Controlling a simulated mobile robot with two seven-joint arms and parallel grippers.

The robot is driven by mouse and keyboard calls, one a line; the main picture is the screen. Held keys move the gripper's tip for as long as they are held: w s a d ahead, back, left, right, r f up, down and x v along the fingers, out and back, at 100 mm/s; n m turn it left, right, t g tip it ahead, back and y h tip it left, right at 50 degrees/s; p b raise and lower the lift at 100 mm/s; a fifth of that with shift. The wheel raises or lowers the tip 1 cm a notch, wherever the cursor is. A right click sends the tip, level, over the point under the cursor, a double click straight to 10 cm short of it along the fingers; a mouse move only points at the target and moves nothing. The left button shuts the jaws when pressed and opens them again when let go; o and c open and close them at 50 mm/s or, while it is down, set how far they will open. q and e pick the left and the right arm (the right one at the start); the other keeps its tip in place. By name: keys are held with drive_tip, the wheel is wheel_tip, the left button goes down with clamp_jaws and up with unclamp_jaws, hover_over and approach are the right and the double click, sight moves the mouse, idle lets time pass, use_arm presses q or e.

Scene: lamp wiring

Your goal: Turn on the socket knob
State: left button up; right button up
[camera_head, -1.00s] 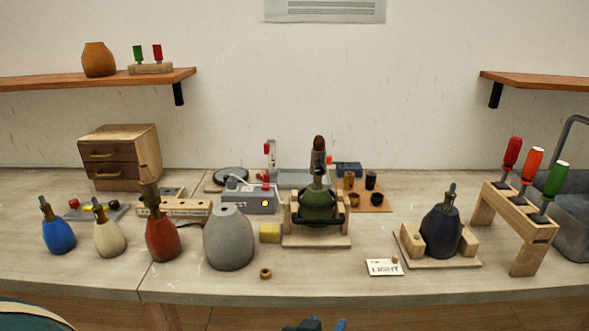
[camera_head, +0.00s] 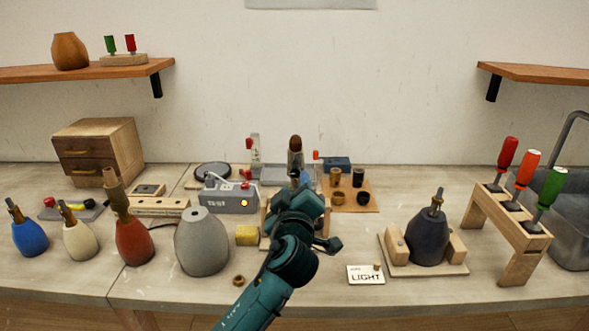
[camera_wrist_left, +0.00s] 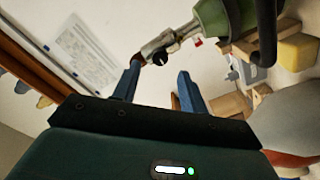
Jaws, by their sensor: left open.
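The green lamp body (camera_wrist_left: 222,18) shows at the top of the left wrist view, with a silver socket (camera_wrist_left: 172,38) on its neck. The small dark socket knob (camera_wrist_left: 160,58) lies between or just beyond the fingertips of my left gripper (camera_wrist_left: 158,72). The blue fingers are apart, and I cannot tell whether either touches the knob. In the head view my left gripper (camera_head: 303,182) is in front of the lamp and hides most of its green body. The socket (camera_head: 296,160) with a brown top rises behind it. My right gripper is not in view.
A grey tester box (camera_head: 228,197) and a yellow block (camera_head: 246,235) stand left of my arm, beside a grey vase-like body (camera_head: 202,240). A LIGHT card (camera_head: 366,275) and a dark blue lamp body (camera_head: 428,238) on a wooden stand are to the right.

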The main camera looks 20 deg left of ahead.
sight(295, 174)
use_arm(q)
drive_tip(key=p+x, duration=0.1)
drive_tip(key=x, duration=0.4)
drive_tip(key=shift+w, duration=0.35)
drive_tip(key=shift+c, duration=0.3)
clamp_jaws()
